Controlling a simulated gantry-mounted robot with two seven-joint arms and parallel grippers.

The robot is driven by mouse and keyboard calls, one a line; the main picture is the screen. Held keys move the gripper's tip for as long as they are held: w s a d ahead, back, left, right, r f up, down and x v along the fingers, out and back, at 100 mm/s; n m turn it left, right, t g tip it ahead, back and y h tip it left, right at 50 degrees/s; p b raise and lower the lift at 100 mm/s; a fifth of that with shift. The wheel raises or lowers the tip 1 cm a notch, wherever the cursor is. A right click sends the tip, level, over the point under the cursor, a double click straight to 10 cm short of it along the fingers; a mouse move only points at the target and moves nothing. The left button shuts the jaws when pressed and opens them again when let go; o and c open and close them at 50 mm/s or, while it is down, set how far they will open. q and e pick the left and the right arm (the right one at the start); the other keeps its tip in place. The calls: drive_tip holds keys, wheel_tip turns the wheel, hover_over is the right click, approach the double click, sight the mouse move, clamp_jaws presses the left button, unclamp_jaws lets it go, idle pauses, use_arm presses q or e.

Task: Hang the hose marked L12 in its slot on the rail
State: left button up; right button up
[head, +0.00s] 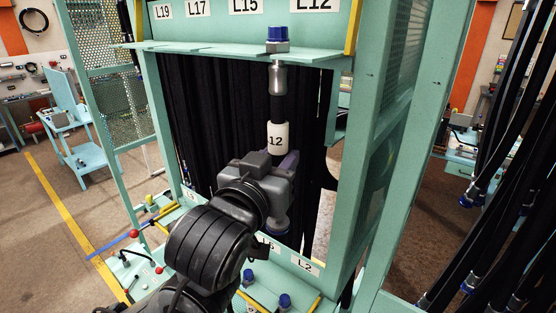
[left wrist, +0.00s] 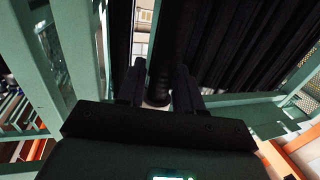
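My left gripper (head: 277,165) is around the hose just below the label. In the left wrist view the black hose (left wrist: 166,50) runs between its fingers (left wrist: 160,88), which appear closed on it. My right gripper is out of view.
Signs L19, L17 and L15 continue left along the rail. Black hoses (head: 230,110) hang behind the frame. A lower teal shelf (head: 300,262) carries blue caps (head: 285,300). A frame post (head: 375,150) stands close on the right, with more hanging hoses (head: 500,170) beyond.

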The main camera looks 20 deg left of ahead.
use_arm(q)
drive_tip(key=o, duration=0.3)
drive_tip(key=shift+f, duration=0.1)
drive_tip(key=shift+o, duration=0.2)
drive_tip(key=shift+s+b, duration=0.4)
drive_tip(key=shift+s, duration=0.15)
drive_tip(key=s+b, duration=0.3)
drive_tip(key=s, duration=0.6)
drive_tip(key=shift+s, duration=0.35)
